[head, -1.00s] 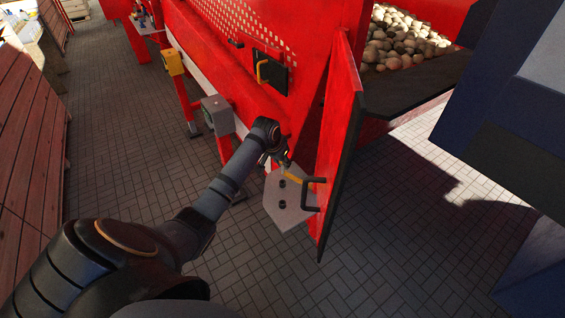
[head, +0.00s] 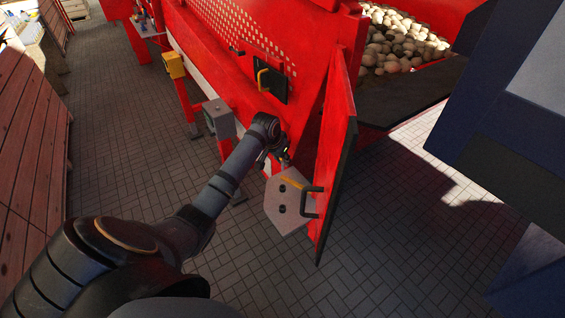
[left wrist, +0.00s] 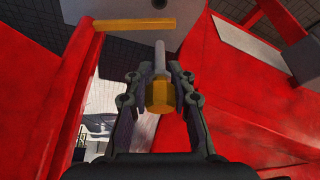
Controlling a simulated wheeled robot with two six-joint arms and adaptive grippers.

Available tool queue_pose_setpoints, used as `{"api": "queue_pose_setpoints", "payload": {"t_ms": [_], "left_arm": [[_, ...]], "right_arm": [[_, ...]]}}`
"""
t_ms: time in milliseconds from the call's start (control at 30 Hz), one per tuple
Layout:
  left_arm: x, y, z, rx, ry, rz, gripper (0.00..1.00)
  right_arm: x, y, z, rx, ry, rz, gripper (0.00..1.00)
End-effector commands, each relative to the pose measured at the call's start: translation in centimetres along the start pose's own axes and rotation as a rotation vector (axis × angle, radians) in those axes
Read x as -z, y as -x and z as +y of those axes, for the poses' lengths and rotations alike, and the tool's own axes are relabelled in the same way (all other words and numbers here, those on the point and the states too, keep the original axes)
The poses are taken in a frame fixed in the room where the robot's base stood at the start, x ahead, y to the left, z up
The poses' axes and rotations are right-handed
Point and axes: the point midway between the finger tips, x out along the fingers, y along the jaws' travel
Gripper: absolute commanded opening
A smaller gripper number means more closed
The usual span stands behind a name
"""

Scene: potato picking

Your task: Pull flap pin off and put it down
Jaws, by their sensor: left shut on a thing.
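My left gripper (left wrist: 160,85) is shut on the flap pin (left wrist: 160,95), which has an orange-yellow faceted head and a grey shaft. The shaft points away from the gripper, and its end shows near the edge of a grey plate (left wrist: 125,9). I cannot tell whether it touches the plate. In the head view the left gripper (head: 283,158) is just above the grey plate (head: 285,222), beside the red flap (head: 336,150); the pin is too small to make out there. A yellow bar (head: 292,183) lies on the plate, also seen in the wrist view (left wrist: 135,24). My right gripper is out of view.
The red machine (head: 305,60) stands behind the gripper, with potatoes (head: 405,40) in it at upper right. A grey box (head: 218,118) stands left of the gripper. The paved floor (head: 150,150) is open at left.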

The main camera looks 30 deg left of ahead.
Motion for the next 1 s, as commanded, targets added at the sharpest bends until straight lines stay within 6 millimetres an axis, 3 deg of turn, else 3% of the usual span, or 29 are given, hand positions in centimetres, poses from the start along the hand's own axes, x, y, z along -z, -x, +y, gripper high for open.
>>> {"api": "queue_pose_setpoints", "payload": {"t_ms": [433, 733, 1000], "left_arm": [[0.3, 0.8, 0.0, 0.001, -0.001, 0.000, 0.00], [1.3, 3.0, -0.1, 0.001, -0.001, 0.000, 0.00], [1.4, 3.3, 0.0, 0.000, 0.000, -0.001, 0.00]], "right_arm": [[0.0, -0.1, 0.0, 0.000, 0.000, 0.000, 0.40], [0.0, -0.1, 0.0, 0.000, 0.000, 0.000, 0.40], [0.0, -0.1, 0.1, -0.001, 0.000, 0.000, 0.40]]}}
